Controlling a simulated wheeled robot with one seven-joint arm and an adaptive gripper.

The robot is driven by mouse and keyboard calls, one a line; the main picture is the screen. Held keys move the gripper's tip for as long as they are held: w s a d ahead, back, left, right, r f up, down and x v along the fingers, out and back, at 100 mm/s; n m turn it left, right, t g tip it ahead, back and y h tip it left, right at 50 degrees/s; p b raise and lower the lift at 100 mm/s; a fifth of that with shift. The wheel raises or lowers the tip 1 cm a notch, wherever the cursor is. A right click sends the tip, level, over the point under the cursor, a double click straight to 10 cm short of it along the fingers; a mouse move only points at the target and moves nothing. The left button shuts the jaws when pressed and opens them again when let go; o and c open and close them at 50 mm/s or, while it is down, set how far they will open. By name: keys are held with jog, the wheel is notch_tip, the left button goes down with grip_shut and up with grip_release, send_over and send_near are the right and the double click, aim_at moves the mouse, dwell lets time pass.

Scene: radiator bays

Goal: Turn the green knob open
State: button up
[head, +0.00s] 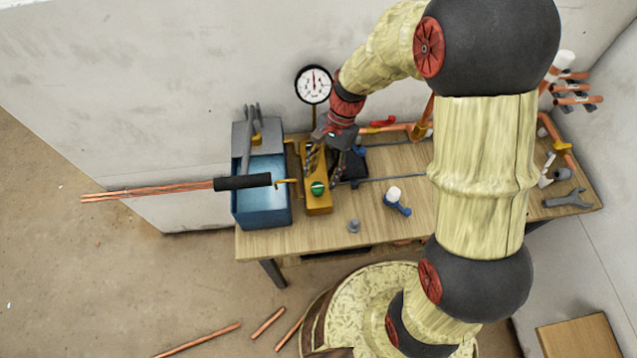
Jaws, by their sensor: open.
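The green knob (318,188) sits on the near end of a yellow block (319,207) on the wooden workbench. A light mark shows on the knob's top; I cannot tell its exact turn. My gripper (325,164) is open and points down over the far part of the yellow block, just behind the knob in the picture. Its fingers are apart, and no finger visibly touches the knob. The gripper and wrist hide the far end of the block.
A blue box (263,215) stands left of the block, with a black-sleeved bundle of copper rods (150,192) sticking out left. A round gauge (314,85) is behind. A blue-handled valve (397,203) and grey fitting (354,226) lie right. A wrench (568,199) is far right.

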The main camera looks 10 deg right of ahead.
aim_at(316, 186)
jog(key=shift+b+x, duration=0.4)
jog(key=shift+x, duration=1.6)
jog(key=shift+c, duration=0.3)
jog(key=c, duration=1.1)
jog(key=shift+n+p, duration=0.3)
jog(key=shift+p, duration=0.05)
jog(key=n+p, duration=0.1)
jog(key=n+h+p, duration=0.1)
jog(key=shift+w+a+r+n+g, duration=0.1)
jog(key=shift+r+n+g, duration=0.05)
jog(key=shift+n+g, duration=0.25)
jog(key=n+h+p, duration=0.1)
jog(key=n, duration=0.1)
jog(key=n+h+p, duration=0.1)
jog(key=n+p, duration=0.1)
jog(key=n, duration=0.1)
jog(key=shift+a+n+g+p, duration=0.15)
jog(key=shift+n+g+p, duration=0.15)
jog(key=n+h+p, duration=0.2)
jog(key=n, duration=0.3)
jog(key=shift+a, duration=0.15)
jog(key=shift+n+t+h+p, duration=0.7)
jog(key=shift+n, duration=1.2)
